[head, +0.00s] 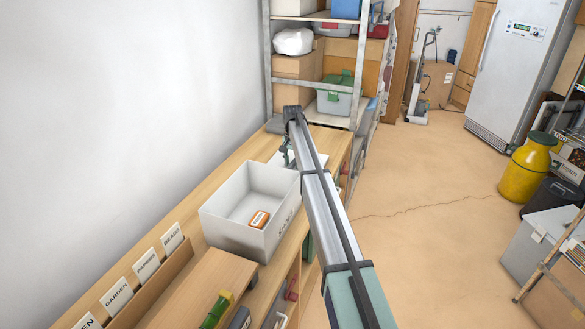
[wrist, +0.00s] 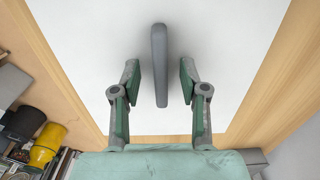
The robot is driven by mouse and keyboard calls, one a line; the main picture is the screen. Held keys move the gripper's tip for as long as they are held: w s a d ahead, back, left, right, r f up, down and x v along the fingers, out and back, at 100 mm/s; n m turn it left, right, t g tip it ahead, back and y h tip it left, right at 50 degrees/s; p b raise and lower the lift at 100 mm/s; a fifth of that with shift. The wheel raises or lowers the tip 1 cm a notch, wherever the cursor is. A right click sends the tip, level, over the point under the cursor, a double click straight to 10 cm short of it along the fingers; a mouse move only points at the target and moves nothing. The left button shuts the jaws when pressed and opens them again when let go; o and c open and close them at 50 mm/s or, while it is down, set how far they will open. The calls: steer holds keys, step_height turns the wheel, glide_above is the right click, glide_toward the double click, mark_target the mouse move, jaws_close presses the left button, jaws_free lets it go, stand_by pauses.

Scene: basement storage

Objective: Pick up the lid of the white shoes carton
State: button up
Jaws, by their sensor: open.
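The white carton (head: 225,219) stands open on the wooden bench, with a small orange-and-white box (head: 259,219) inside. Lettering on its right side is too small to read surely. A flat white lid (head: 276,161) lies on the bench just behind the carton, partly hidden by my arm. In the wrist view the white lid (wrist: 75,40) fills most of the picture, with a grey bar handle (wrist: 160,50) at its middle. My gripper (wrist: 160,82) is open, one finger on each side of the handle, with a gap on both sides. It also shows over the lid in the head view (head: 288,152).
The wooden bench (head: 190,188) runs along the white wall. File cards (head: 146,264) stand in a box at the near left. A metal shelf unit (head: 268,60) with boxes rises behind the bench. A yellow canister (head: 524,172) stands on the floor at right; the middle floor is clear.

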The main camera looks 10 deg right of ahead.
steer(key=shift+f, duration=0.4)
steer(key=c, duration=0.8)
jaws_close()
steer(key=shift+r, duration=0.15)
